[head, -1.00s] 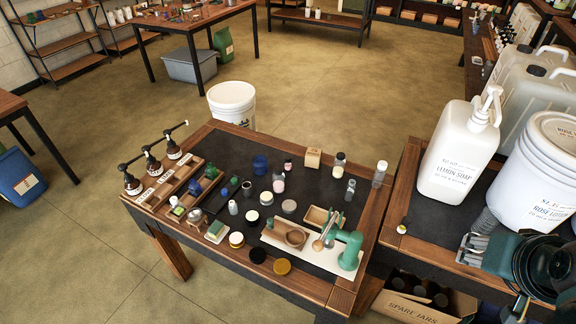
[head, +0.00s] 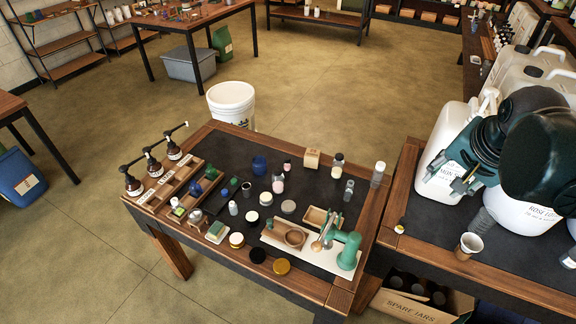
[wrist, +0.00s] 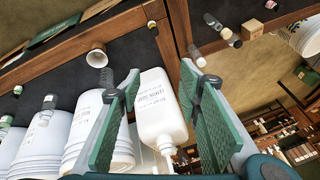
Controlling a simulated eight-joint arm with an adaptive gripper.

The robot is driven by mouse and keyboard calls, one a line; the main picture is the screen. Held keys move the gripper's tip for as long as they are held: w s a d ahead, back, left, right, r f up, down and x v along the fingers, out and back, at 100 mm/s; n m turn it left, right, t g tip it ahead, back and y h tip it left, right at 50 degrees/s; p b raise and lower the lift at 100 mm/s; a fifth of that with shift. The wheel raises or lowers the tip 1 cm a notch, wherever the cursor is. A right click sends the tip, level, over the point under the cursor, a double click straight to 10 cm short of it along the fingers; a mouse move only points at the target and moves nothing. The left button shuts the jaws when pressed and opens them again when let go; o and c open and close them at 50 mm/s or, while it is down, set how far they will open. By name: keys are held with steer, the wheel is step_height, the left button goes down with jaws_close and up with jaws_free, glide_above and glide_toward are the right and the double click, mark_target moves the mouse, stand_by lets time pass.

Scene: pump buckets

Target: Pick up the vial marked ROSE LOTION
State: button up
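My gripper (head: 447,180) is open and empty, in front of the white LEMON SOAP pump bottle on the right bench; its green finger pads also show in the wrist view (wrist: 161,80). The only ROSE LOTION lettering I can read is on the white bucket (head: 520,215), partly hidden by my arm. My gripper is apart from all these vials.
The LEMON SOAP bottle (wrist: 163,110) appears between my fingers in the wrist view, beyond them. A green press (head: 347,250) and several jars occupy the middle table. A gap separates the two tops near the front.

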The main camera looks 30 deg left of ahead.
steer(key=w+a+m+g+p, duration=0.1)
steer(key=w+a+m+g, duration=0.15)
steer(key=w+a, duration=0.8)
steer(key=m+g+h+p, duration=0.1)
steer(key=m+g+p, duration=0.25)
steer(key=m, duration=0.55)
glide_above(287, 158)
steer(key=shift+n+t, duration=0.25)
steer(key=shift+t, duration=0.15)
steer(key=f, duration=2.3)
steer(key=shift+w+d+f, duration=0.2)
steer(key=shift+d, duration=0.2)
steer(key=shift+s+a+f, duration=0.1)
steer(key=shift+a+f, duration=0.25)
steer(key=shift+a, duration=0.05)
steer(key=shift+f, duration=1.3)
